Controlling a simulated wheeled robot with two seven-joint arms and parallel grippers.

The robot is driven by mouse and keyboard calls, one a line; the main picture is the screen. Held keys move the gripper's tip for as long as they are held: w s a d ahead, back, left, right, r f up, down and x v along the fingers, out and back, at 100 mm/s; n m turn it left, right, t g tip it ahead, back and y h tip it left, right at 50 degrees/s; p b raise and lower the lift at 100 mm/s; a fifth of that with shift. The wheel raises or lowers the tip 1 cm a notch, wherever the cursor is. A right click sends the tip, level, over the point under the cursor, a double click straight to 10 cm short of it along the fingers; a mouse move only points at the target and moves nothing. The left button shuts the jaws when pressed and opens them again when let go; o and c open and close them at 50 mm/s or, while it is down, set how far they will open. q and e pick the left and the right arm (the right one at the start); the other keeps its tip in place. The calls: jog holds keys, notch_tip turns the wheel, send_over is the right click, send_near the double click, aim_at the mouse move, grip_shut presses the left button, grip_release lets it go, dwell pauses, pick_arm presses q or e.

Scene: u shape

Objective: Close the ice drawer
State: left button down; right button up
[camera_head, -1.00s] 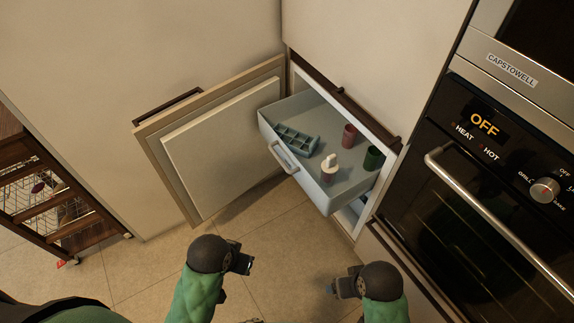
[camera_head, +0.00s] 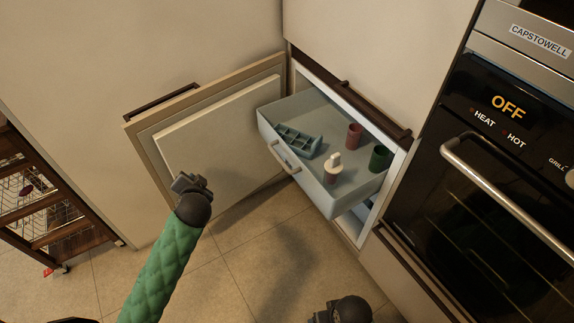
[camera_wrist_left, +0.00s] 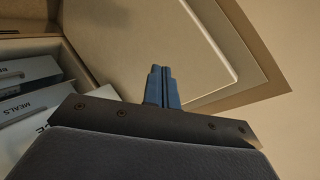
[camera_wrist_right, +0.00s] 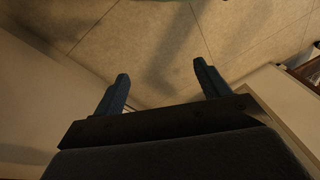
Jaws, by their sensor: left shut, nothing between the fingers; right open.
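The ice drawer (camera_head: 325,202) is a pale blue-grey drawer, pulled out from the freezer compartment in the centre of the head view. Its handle (camera_head: 286,158) is on its front. In it are an ice tray (camera_head: 297,142), a red cup (camera_head: 354,136), a green cup (camera_head: 379,158) and a small white-topped item (camera_head: 333,165). My left gripper (camera_head: 188,180) is shut and empty, in front of the open freezer door, left of the drawer and apart from its handle. It also shows in the left wrist view (camera_wrist_left: 161,75). My right gripper (camera_wrist_right: 162,85) is open and empty over the floor.
The open freezer door (camera_head: 215,125) stands left of the drawer. An oven (camera_head: 490,170) with a bar handle is at the right. A wooden rack (camera_head: 50,210) stands at the far left. The floor in front of the drawer is clear.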

pick_arm(q)
jog(key=w+a+r+m+t, duration=0.1)
jog(key=w+r+m+t, duration=0.4)
jog(key=w+m, duration=0.15)
pick_arm(e)
jog(key=w+a+f+t+y, duration=0.1)
jog(key=a+f+t, duration=0.1)
jog(key=f, duration=0.4)
jog(key=w+a+f+t, duration=0.1)
jog(key=a+f, duration=0.1)
jog(key=f, duration=0.4)
pick_arm(q)
jog(key=m+g+h, duration=0.6)
jog(key=m+h, duration=1.4)
jog(key=m, duration=1.4)
send_near(296, 157)
jog(key=p+x, duration=0.2)
jog(key=x, duration=0.3)
jog(key=shift+w+d, duration=0.15)
jog(key=shift+w, duration=0.05)
jog(key=shift+w+d+f, duration=0.1)
jog(key=shift+w+d, duration=0.25)
jog(key=shift+d, duration=0.25)
pick_arm(e)
jog(key=w+r+t, duration=0.1)
jog(key=w+r, duration=0.2)
jog(key=r, duration=1)
jog(key=shift+w+a+y, duration=0.15)
jog(key=shift+w+y, duration=0.1)
jog(key=shift+y, duration=0.15)
